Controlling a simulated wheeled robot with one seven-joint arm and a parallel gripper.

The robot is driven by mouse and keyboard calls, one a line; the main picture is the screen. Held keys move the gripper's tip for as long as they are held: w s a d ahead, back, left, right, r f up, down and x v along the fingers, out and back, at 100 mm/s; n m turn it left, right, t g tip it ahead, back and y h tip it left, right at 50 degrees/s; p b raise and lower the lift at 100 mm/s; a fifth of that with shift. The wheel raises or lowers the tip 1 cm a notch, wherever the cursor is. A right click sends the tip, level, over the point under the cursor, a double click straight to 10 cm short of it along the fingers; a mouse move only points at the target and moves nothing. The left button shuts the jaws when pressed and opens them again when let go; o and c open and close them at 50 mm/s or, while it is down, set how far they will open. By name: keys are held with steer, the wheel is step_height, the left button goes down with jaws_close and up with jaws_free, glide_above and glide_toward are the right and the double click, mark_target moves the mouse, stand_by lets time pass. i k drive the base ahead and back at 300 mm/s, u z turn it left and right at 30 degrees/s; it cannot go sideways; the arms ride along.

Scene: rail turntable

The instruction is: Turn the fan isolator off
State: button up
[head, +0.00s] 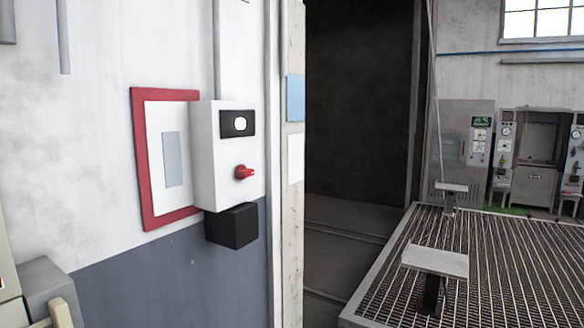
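A white isolator box (208,150) is mounted on the wall left of centre in the head view. A red knob (244,172) sticks out of its front face. The knob's handle appears to point right, but its exact switch position is hard to read. Above the knob, a pale round lamp (240,124) looks lit in a black surround. I cannot read any label that names the fan. My gripper is not in view.
A red-framed panel (139,165) is on the wall behind the box, and a black box (232,227) sits just below it. A grated platform (510,250) with small posts is at right. A grey box (46,290) stands at bottom left.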

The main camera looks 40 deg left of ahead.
mark_target(242, 173)
steer(key=i, duration=2.55)
steer(key=u, duration=4.5)
steer(key=i, duration=0.5)
